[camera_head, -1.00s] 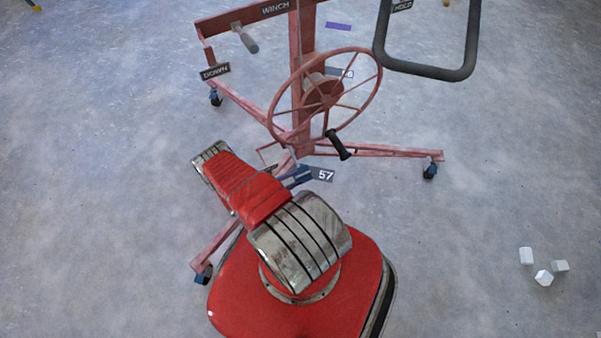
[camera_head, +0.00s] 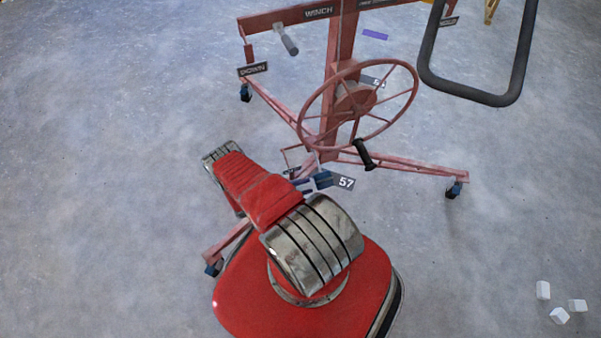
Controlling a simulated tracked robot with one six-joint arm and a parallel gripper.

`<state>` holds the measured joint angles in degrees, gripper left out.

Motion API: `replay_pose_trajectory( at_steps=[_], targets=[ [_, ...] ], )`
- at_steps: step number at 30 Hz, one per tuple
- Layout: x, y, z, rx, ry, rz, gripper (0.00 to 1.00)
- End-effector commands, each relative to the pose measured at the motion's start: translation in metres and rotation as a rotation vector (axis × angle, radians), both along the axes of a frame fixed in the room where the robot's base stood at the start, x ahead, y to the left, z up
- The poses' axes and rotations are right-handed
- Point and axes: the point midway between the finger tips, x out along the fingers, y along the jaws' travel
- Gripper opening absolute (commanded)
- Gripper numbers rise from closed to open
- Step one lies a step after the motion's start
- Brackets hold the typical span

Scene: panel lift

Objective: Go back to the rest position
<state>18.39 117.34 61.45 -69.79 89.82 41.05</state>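My red and metal arm (camera_head: 262,198) is folded above my red base (camera_head: 245,300) in the lower middle. Its shiny metal joint (camera_head: 312,245) faces the camera, and the far end (camera_head: 221,153) points up and left. I cannot make out my gripper; it seems hidden behind the arm. The red panel lift (camera_head: 340,45) stands ahead, with its spoked winch wheel (camera_head: 355,98), black crank grip (camera_head: 363,154) and small grey-handled lever (camera_head: 289,45).
The lift's legs spread on casters (camera_head: 453,190), one leg running close beside my arm. A 57 plate (camera_head: 345,183) sits near the arm. A dark looped bar (camera_head: 428,60) is at top right. White blocks (camera_head: 559,315) lie at lower right. Floor at left is clear.

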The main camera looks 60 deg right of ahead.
Motion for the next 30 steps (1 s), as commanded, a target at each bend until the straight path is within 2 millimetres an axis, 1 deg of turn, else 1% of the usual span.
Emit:
replay_pose_trajectory(
  at_steps=[13,16,17,21,24,27,30],
  targets=[
    [0.0,0.0,0.0,0.01,0.01,0.0,0.26],
    [-0.001,0.001,-0.005,0.048,0.027,-0.006,0.26],
    [-0.003,0.003,-0.008,0.067,0.032,-0.016,0.26],
    [-0.034,0.021,-0.018,0.166,0.091,-0.08,0.26],
    [-0.055,0.035,-0.02,0.233,0.13,-0.133,0.26],
    [-0.06,0.044,-0.013,0.287,0.14,-0.178,0.26],
    [-0.058,0.051,-0.005,0.323,0.137,-0.213,0.26]
  ],
)
